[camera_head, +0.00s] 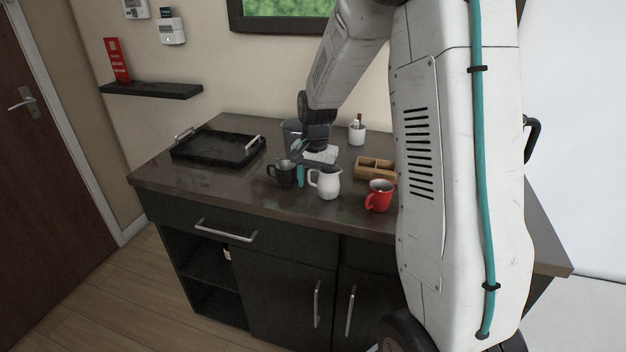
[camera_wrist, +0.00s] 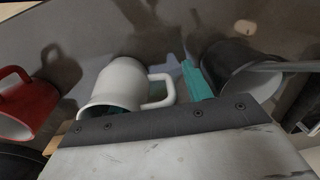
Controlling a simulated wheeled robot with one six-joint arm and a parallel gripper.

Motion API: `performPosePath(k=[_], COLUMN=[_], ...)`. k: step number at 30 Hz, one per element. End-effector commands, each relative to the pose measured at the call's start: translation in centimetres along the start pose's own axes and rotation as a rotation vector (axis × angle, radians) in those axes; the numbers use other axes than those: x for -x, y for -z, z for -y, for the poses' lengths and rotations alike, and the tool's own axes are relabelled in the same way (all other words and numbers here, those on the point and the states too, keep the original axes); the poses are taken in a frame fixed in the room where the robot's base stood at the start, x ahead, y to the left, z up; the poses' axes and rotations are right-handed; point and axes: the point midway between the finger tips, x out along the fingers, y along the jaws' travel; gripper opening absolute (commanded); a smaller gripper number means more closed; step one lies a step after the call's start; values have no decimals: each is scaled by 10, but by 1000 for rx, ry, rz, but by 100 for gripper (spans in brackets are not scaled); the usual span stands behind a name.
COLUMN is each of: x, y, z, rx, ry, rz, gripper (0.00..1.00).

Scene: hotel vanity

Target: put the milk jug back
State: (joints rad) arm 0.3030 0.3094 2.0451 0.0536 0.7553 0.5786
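The white milk jug (camera_head: 328,183) stands upright on the counter, its handle to the left. In the wrist view the jug (camera_wrist: 108,82) is at centre left, its handle towards a teal fingertip. My gripper (camera_head: 311,172) points down over the jug and is open. One teal finger is outside the handle, between the jug and a black mug (camera_head: 284,175). In the wrist view my gripper (camera_wrist: 157,92) spans the handle; the other teal finger shows at the jug's mouth, seemingly inside it. Contact with the jug cannot be told.
A red mug (camera_head: 379,196) stands right of the jug. An empty-looking black tray (camera_head: 222,149) lies at the left. The front-left counter is clear.

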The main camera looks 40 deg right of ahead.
Motion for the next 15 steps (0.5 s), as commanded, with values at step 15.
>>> performPosePath(k=[15], x=[26], y=[0], z=[0], rx=[0], ry=[2], rz=[-2], gripper=[56])
